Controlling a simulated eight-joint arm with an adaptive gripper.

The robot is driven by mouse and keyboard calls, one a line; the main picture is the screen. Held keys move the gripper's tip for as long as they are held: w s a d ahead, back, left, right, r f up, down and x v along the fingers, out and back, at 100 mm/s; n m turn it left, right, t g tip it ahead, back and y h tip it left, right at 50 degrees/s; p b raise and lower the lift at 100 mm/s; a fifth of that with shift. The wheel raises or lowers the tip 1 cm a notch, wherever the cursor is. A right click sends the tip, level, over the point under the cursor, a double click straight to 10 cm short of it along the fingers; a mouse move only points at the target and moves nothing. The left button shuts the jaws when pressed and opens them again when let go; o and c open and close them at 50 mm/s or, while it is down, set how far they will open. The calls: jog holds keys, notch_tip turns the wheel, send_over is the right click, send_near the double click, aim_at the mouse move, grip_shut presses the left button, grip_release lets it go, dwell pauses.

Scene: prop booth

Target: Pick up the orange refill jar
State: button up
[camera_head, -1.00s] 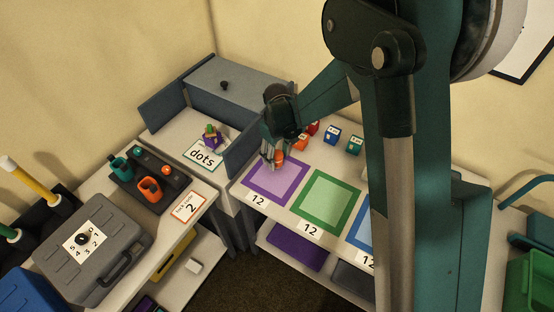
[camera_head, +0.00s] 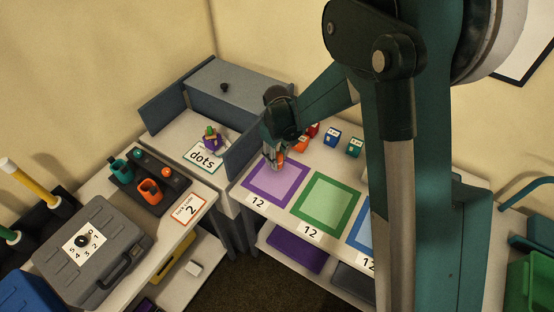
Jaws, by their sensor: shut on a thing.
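My gripper (camera_head: 274,161) is above the back left corner of the purple-bordered square, its fingers pointing down. It is shut on a small orange thing (camera_head: 281,159), which looks like the orange refill jar. The fingers hide much of it, and I cannot tell whether it is clear of the table. Another orange block-like item (camera_head: 301,144) stands just right of my gripper, partly hidden.
A red item (camera_head: 313,129), a blue one (camera_head: 333,137) and a green one (camera_head: 355,147) stand along the back. The purple (camera_head: 257,196) and green (camera_head: 309,214) bordered squares are empty. A grey upright panel (camera_head: 241,151) stands close left of my gripper.

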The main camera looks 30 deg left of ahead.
jog(key=shift+r+p, duration=0.35)
jog(key=shift+r, duration=4.6)
